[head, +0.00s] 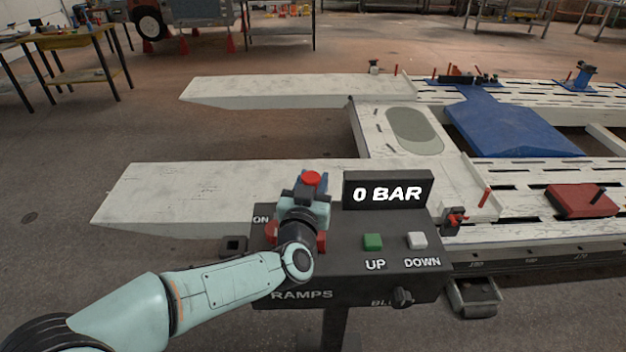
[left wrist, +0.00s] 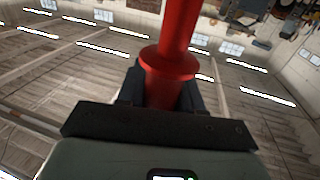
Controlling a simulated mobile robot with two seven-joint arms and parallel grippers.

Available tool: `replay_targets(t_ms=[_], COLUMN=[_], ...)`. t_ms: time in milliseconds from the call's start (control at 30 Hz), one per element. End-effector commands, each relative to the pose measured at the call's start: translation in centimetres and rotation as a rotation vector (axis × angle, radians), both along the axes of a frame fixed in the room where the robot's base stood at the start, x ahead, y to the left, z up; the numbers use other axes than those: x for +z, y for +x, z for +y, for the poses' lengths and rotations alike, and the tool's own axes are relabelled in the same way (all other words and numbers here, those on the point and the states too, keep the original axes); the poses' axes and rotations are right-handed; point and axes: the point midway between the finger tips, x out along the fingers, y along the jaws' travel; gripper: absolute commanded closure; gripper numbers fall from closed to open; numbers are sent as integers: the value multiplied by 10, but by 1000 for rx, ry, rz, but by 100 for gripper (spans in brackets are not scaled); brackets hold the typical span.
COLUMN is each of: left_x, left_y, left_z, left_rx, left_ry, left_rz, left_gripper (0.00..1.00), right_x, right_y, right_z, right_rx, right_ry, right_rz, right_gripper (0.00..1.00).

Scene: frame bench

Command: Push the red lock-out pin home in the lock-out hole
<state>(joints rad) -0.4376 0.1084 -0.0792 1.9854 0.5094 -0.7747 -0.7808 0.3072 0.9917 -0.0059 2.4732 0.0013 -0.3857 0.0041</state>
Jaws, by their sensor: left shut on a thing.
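My left gripper (head: 309,188) is shut on the red lock-out pin (head: 312,178), in front of the control box in the head view. Only the pin's round red end shows there. In the left wrist view the pin (left wrist: 178,62) is a red shaft with a wide collar, between the dark fingers and reaching out past the top of the picture. That view faces the roof and shows no hole near the pin. I cannot make out the lock-out hole in either view. My right gripper is not in view.
The black control box (head: 345,285) has a display (head: 388,191) reading 0 BAR, a green UP button (head: 373,242) and a white DOWN button (head: 417,240). My left arm covers part of its left side. Behind are white ramps (head: 200,190), a blue plate (head: 510,128) and a red block (head: 580,202).

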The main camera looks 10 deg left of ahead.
Motion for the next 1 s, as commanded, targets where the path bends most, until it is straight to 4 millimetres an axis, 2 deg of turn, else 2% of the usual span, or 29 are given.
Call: replay_targets(t_ms=[33, 233, 1000], left_x=[-9, -21, -21], left_y=[0, 0, 0], left_z=[0, 0, -1], left_rx=[0, 0, 0], left_ry=[0, 0, 0], left_rz=[0, -1, -2], left_gripper=[100, 100, 100], right_x=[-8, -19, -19], right_y=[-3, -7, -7], right_z=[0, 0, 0], right_rx=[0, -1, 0], right_ry=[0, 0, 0], right_rz=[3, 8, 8], right_gripper=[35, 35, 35])
